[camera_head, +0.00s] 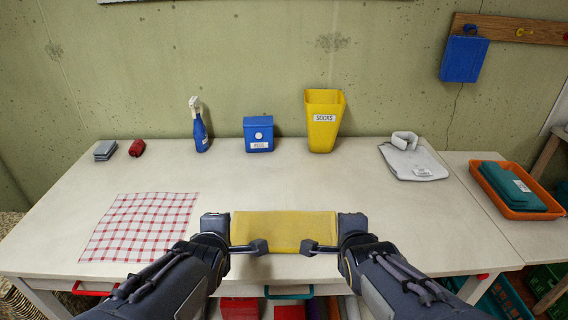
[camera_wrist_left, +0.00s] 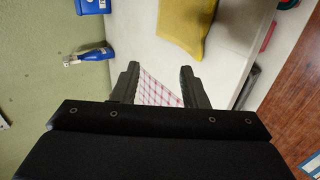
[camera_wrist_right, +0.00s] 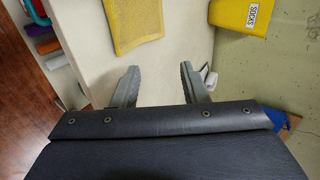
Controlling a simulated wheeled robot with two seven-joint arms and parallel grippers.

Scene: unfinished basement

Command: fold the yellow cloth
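The yellow cloth (camera_head: 284,230) lies as a wide rectangle near the front edge of the table, centred before me. It also shows at the top of the left wrist view (camera_wrist_left: 187,22) and the right wrist view (camera_wrist_right: 135,22). My left gripper (camera_head: 238,238) is at the cloth's left end, and it shows open and empty in the left wrist view (camera_wrist_left: 158,86). My right gripper (camera_head: 328,238) is at the cloth's right end, and it shows open and empty in the right wrist view (camera_wrist_right: 157,86). I cannot tell whether any finger touches the cloth.
A red checked cloth (camera_head: 140,226) lies left of the yellow one. A blue spray bottle (camera_head: 200,132), a blue box (camera_head: 258,134) and a yellow bin (camera_head: 323,122) stand along the wall. A grey cloth (camera_head: 413,160) lies back right, near an orange tray (camera_head: 484,178).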

